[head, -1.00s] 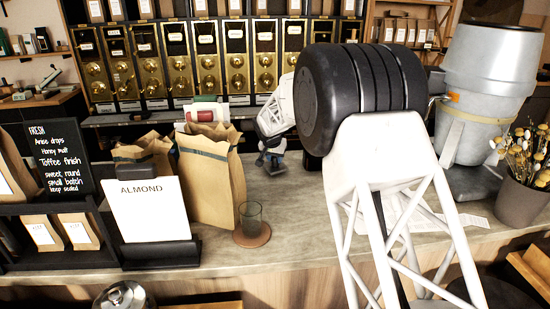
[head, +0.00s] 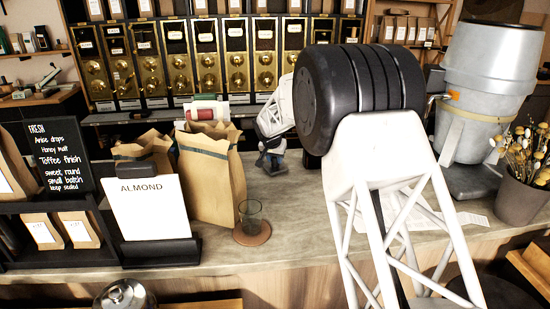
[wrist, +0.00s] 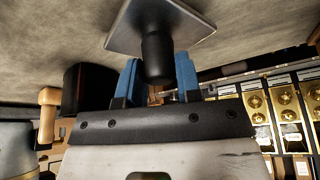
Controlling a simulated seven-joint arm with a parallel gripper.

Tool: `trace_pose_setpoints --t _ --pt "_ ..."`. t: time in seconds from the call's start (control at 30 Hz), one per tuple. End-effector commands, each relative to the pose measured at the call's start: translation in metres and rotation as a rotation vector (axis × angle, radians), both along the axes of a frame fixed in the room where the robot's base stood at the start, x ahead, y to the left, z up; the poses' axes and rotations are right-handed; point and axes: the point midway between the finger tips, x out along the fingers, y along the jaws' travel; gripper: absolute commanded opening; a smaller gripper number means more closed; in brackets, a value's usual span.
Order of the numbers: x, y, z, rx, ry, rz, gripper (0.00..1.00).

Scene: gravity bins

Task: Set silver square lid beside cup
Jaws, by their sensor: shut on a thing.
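The silver square lid (wrist: 160,28) with its black knob (wrist: 157,58) shows at the top of the wrist view. My gripper (wrist: 157,75) has its blue fingers on either side of the knob and is shut on it. In the head view, my gripper (head: 271,160) is small, points down over the counter behind the cup, and is partly hidden by my arm; the lid cannot be made out clearly there. The cup (head: 250,212) is a greenish clear glass, upright on a round brown coaster (head: 252,235) near the counter's front edge.
Paper bags (head: 208,180) and an ALMOND sign (head: 153,208) stand left of the cup. The counter (head: 290,220) is clear right of the cup. Papers (head: 425,218), a grey drum (head: 487,80) and a flower pot (head: 520,200) are at right. Gravity bins (head: 208,65) line the back.

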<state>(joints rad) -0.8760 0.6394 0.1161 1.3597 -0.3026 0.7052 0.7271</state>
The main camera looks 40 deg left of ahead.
Motion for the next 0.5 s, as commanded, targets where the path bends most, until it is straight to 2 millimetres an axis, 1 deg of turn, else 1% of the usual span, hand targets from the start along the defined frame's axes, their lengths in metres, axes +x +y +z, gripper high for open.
trace_pose_setpoints --t 0.1,0.13,0.3,0.5 --pt "0.0 0.0 -0.0012 0.0 0.0 0.0 0.0" --pt "0.0 0.0 -0.0012 0.0 0.0 0.0 0.35" --pt "0.0001 0.0 -0.001 0.0 0.0 0.0 0.61" --pt "0.0001 0.0 -0.001 0.0 0.0 0.0 0.62"
